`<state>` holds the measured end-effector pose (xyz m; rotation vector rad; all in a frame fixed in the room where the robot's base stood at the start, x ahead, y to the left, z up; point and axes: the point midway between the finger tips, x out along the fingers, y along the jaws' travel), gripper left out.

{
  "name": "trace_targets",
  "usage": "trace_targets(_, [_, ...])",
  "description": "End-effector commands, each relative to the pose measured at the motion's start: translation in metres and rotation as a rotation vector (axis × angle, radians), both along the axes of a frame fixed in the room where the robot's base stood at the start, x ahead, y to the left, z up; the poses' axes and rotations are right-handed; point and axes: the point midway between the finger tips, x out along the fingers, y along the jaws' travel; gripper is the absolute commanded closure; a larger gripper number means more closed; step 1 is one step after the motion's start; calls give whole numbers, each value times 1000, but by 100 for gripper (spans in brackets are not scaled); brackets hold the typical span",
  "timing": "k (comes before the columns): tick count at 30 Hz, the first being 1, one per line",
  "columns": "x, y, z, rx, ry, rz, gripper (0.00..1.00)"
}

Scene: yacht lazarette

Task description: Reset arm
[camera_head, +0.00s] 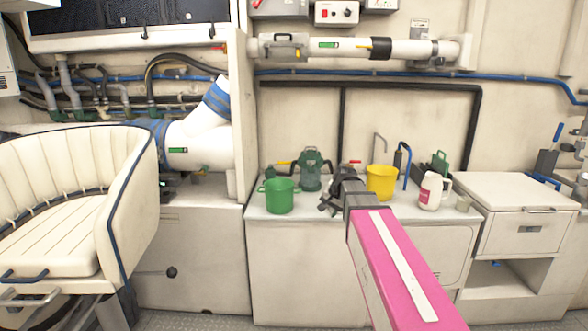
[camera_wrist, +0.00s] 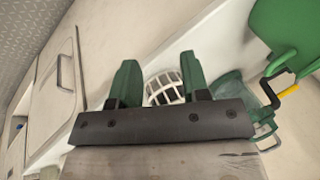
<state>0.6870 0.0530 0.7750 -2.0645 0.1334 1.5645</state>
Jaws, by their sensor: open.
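My arm, pink with a white strip, reaches forward over the counter in the head view. My gripper (camera_head: 329,206) is at its end, above the counter top between a green pot and a yellow bucket. In the wrist view my gripper (camera_wrist: 160,84) shows two green fingers set apart, with nothing held between them. A white slotted round piece (camera_wrist: 165,88) shows behind the gap between the fingers; I cannot tell what it belongs to.
On the counter (camera_head: 262,215) stand the green pot (camera_head: 279,196), a dark green pump-like device (camera_head: 311,172), the yellow bucket (camera_head: 381,182) and a white jug (camera_head: 430,191). A cream seat (camera_head: 60,200) is at left. A white cabinet (camera_head: 515,215) is at right.

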Motion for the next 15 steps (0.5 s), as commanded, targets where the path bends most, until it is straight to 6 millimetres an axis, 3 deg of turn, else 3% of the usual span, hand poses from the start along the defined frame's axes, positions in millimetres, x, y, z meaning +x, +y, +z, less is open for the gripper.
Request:
trace_targets(1, [-19,-4,-21,-27,20,26,58])
trace_targets(6, [-66,-17,-80,-117,78,128,58])
trace_targets(15, [-156,-40,-162,-251,190,325,58])
